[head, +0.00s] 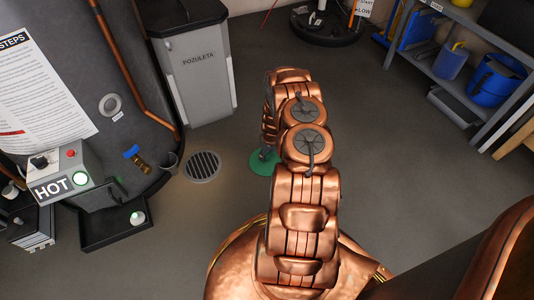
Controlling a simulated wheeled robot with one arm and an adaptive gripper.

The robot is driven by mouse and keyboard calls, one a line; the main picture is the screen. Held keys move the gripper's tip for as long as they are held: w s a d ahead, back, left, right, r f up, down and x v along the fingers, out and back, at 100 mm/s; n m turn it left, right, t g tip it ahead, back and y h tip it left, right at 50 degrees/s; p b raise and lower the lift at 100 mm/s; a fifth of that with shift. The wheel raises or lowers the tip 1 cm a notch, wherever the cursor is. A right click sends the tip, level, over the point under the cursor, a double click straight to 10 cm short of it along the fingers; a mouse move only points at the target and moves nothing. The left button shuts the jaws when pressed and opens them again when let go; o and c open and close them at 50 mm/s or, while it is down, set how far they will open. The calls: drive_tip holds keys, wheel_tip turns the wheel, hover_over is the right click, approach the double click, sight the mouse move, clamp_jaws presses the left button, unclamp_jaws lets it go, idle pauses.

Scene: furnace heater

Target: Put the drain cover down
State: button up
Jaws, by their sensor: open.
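A round grey slotted grate (202,166) lies flat in the floor, left of my arm. A flat green disc (258,170), which looks like the drain cover, lies on the floor to the right of the grate, apart from it. My gripper (264,155) points down at the green disc, and my arm hides the disc's right side. The gripper is open. It is small here, and I cannot tell whether its fingertips touch the disc.
A grey furnace tank (95,60) with a HOT control box (62,172) stands at left, a black tray (112,222) below it. A grey bin (200,75) stands behind the grate. A shelf with blue buckets (492,82) is at right. Floor between is clear.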

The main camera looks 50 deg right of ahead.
sight(270, 161)
wheel_tip(270, 161, up, 12)
drive_tip(key=s+p, duration=0.2)
drive_tip(key=p, duration=0.3)
drive_tip(key=w+a+r+g+y, duration=0.1)
drive_tip(key=a+r, duration=0.5)
drive_tip(key=r, duration=0.3)
drive_tip(key=w+a+r, duration=0.2)
drive_tip(key=a+r, duration=0.5)
drive_tip(key=r, duration=0.1)
drive_tip(key=s+a+r+g, duration=0.1)
drive_tip(key=s+a+r, duration=0.5)
drive_tip(key=a+r, duration=0.65)
drive_tip(key=s+a+r+g, duration=0.1)
drive_tip(key=s+a+r, duration=0.3)
drive_tip(key=s, duration=0.5)
drive_tip(key=s+a+r+g, duration=0.1)
drive_tip(key=s+a+r, duration=0.3)
drive_tip(key=s, duration=0.5)
drive_tip(key=s+a+r+g+h, duration=0.1)
drive_tip(key=s+a+r, duration=0.3)
drive_tip(key=s+r, duration=0.2)
drive_tip(key=s, duration=0.2)
drive_tip(key=shift+s+g, duration=0.3)
drive_tip(key=shift+s, duration=0.1)
drive_tip(key=shift+a, duration=0.1)
